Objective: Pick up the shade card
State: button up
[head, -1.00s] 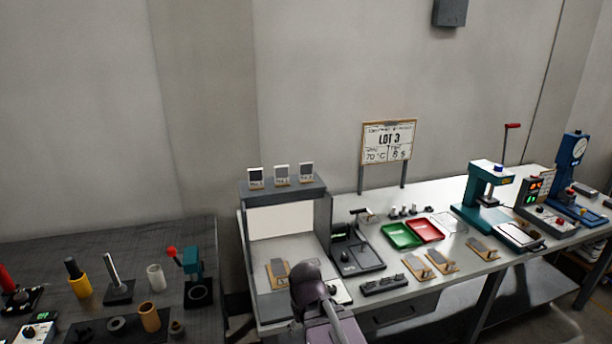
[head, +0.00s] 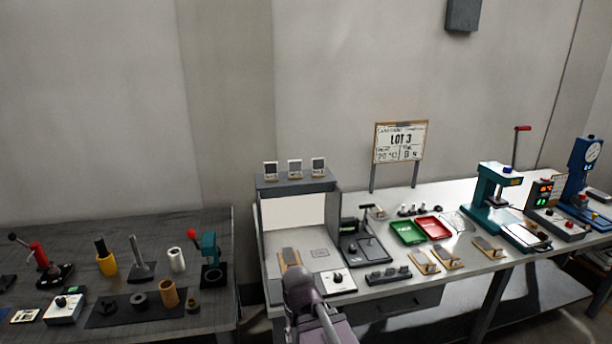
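Three small upright cards, each with a grey patch in a pale frame, stand in a row on top of the grey booth (head: 297,186): a left card (head: 270,171), a middle card (head: 295,169) and a right card (head: 318,167). I cannot tell which one is the shade card, as their print is too small to read. A wooden plaque with a grey strip (head: 290,258) lies on the booth floor. My arm rises at the bottom centre in front of the booth. My gripper's fingers do not show.
Green tray (head: 407,232) and red tray (head: 433,228) sit mid-bench beside a black stand (head: 363,250). Several wooden plaques lie in front. A teal press (head: 489,199) stands right. The left dark table (head: 120,225) holds tools and cylinders. A gap separates the tables.

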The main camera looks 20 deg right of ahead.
aim_at(317, 163)
jog(key=u, duration=0.4)
jog(key=k, duration=1.1)
jog(key=u, duration=0.8)
jog(key=i, duration=1.75)
jog(key=z, duration=0.7)
jog(key=i, duration=0.6)
jog(key=z, duration=0.45)
